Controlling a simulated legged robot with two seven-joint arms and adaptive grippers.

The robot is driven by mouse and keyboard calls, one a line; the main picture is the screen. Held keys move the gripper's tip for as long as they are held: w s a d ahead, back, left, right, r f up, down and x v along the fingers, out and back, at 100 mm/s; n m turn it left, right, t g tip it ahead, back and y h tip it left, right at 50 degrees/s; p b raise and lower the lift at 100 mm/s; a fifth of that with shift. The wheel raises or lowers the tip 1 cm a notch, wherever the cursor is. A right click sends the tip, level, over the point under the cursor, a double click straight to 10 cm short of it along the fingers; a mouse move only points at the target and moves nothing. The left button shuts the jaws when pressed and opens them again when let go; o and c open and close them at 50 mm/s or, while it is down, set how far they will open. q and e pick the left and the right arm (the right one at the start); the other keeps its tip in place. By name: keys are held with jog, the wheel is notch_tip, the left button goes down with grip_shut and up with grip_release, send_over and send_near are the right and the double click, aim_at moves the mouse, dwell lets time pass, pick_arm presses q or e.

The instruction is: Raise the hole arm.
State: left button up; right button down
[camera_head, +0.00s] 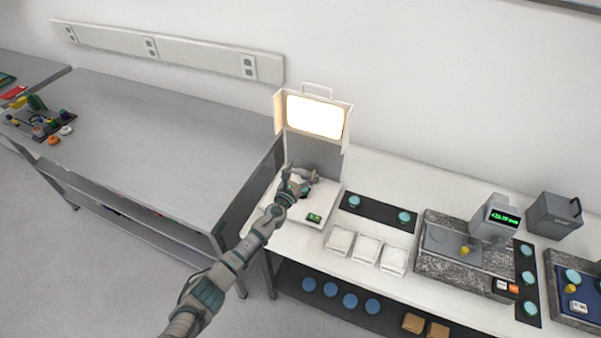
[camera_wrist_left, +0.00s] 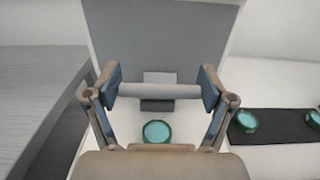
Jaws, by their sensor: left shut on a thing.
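The interferometer stands at the left end of the white bench, with a lit screen (camera_head: 316,117) on top, a grey upright panel below it and a pale base (camera_head: 350,213). My left gripper (camera_head: 302,178) is in front of the panel, above the base. In the left wrist view its two fingers (camera_wrist_left: 160,90) are shut on the ends of a pale horizontal bar, seemingly the hole arm (camera_wrist_left: 158,91). A small grey block (camera_wrist_left: 157,105) shows behind the bar. A teal disc (camera_wrist_left: 156,132) lies below, between the fingers. My right gripper is not in view.
To the right are a black mat (camera_head: 378,212) with teal discs, several white pads (camera_head: 367,249), and a granite-based gauge (camera_head: 465,262) with a green display. A grey metal table (camera_head: 170,140) stands at left, with a gap between it and the bench.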

pick_arm(q)
jog(key=o, duration=1.6)
jog(key=shift+w, duration=0.1)
jog(key=shift+c, duration=0.2)
jog(key=shift+w+f, duration=0.1)
jog(key=shift+f, duration=0.05)
jog(key=v, duration=1.2)
jog(key=shift+d, duration=0.1)
